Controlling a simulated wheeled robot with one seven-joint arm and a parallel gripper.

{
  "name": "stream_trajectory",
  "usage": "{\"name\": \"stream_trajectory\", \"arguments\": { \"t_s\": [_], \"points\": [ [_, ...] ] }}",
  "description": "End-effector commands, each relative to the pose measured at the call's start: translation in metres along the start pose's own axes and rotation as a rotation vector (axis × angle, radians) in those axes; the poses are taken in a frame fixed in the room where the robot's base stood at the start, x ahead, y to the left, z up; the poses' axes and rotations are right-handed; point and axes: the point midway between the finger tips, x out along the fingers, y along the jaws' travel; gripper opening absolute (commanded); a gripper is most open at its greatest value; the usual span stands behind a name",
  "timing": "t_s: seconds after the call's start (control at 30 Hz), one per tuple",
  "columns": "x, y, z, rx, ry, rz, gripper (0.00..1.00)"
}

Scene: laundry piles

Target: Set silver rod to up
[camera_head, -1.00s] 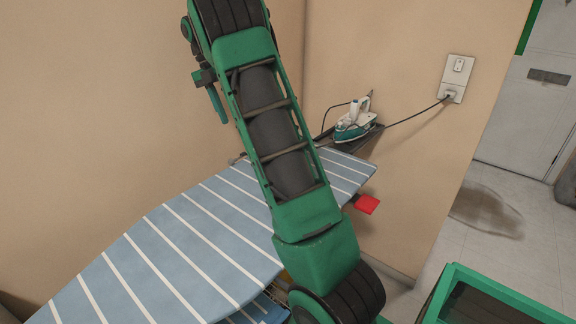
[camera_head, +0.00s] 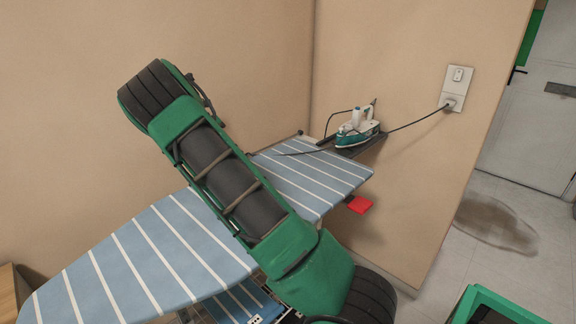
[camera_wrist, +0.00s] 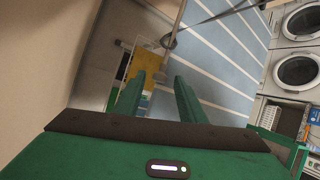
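A thin silver rod (camera_wrist: 178,22) shows at the top of the wrist view, beside the blue-and-white striped ironing board, with a dark rounded piece at its lower end. I cannot tell for sure that it is the task's rod. In the head view no such rod stands out, and my arm covers part of the ironing board (camera_head: 140,265). My gripper (camera_wrist: 159,80) shows two green fingers spread apart with nothing between them. The rod lies beyond the fingertips, apart from them. The gripper itself is not visible in the head view.
A white-and-teal iron (camera_head: 357,131) rests on a dark holder at the board's far end, its cord running to a wall socket (camera_head: 452,102). A red piece (camera_head: 359,205) juts from the board's edge. Washing machines (camera_wrist: 300,70) stand at the right in the wrist view.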

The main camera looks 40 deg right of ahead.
Motion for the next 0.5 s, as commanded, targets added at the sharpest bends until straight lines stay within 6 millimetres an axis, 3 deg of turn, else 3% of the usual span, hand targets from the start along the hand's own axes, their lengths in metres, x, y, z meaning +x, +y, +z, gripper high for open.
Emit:
{"name": "stream_trajectory", "arguments": {
  "t_s": [0.03,0.5],
  "points": [
    [0.007,0.006,-0.004,0.005,-0.021,-0.011,0.37],
    [-0.073,0.004,0.0,0.009,-0.013,-0.004,0.37]
  ]
}}
